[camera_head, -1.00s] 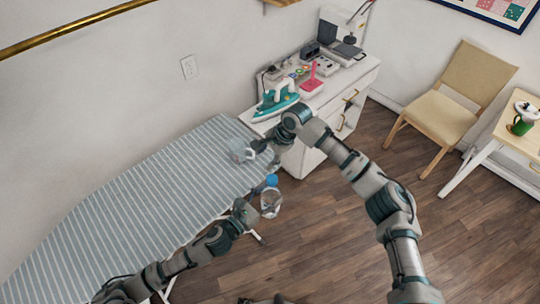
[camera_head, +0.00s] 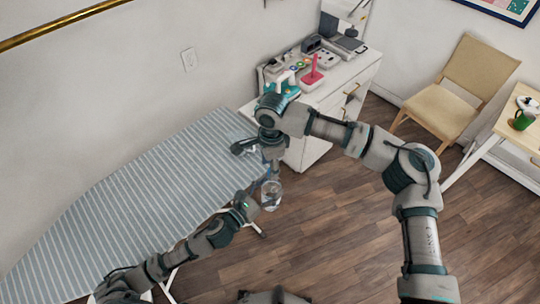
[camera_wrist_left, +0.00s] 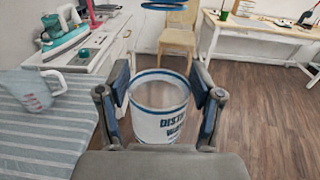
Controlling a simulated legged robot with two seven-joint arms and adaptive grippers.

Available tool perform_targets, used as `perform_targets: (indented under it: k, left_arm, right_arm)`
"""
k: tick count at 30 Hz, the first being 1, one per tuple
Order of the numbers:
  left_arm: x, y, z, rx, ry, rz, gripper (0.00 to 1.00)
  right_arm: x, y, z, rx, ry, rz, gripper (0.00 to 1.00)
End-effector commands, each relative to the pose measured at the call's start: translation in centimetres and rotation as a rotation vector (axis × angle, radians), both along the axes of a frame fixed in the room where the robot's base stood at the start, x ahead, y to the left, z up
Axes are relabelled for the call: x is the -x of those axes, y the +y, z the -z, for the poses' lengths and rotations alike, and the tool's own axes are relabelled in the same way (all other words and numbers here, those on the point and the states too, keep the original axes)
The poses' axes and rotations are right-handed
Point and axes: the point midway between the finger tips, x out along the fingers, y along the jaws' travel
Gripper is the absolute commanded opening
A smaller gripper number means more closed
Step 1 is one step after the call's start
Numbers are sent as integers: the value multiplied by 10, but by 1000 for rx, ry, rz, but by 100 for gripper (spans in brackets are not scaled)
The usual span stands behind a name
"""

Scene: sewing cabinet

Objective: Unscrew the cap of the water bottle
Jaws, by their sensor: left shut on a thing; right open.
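The clear water bottle (camera_head: 271,196) is held upright beside the ironing board's near right edge, over the floor. My left gripper (camera_head: 252,200) is shut on it. In the left wrist view the fingers (camera_wrist_left: 160,102) clasp the bottle (camera_wrist_left: 160,125) from both sides, and part of its printed label shows. A blue ring (camera_wrist_left: 165,5), seemingly the cap's edge, shows at the top of that view. My right gripper (camera_head: 258,158) is open and points down just above the bottle. It largely hides the cap in the head view, so I cannot tell whether it touches it.
The striped ironing board (camera_head: 130,205) fills the left; a clear measuring jug (camera_wrist_left: 32,90) stands on it. The white cabinet (camera_head: 325,110) behind holds a teal iron (camera_wrist_left: 68,38) and sewing items. A chair (camera_head: 458,90) and side table (camera_head: 505,125) stand right. Floor is open between.

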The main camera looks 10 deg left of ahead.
Motion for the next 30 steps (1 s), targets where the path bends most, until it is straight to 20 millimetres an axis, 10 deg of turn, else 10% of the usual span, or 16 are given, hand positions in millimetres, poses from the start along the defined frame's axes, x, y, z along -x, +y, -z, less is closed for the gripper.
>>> perform_targets:
  k: [12, 18, 25, 30]
  left_arm:
    - [0, 0, -1, 1, -2, 0, 0]
    - [0, 0, -1, 1, -3, 3, 0]
    - [2, -3, -2, 3, -5, 10, 0]
    - [3, -4, -2, 3, -7, 12, 0]
  right_arm:
    - [0, 0, 10, 0, -1, 0, 51]
    - [-1, 0, 10, -1, -3, 1, 1]
    - [-2, 1, 10, -6, -8, -41, 0]
    - [0, 0, 10, -28, -14, -370, 0]
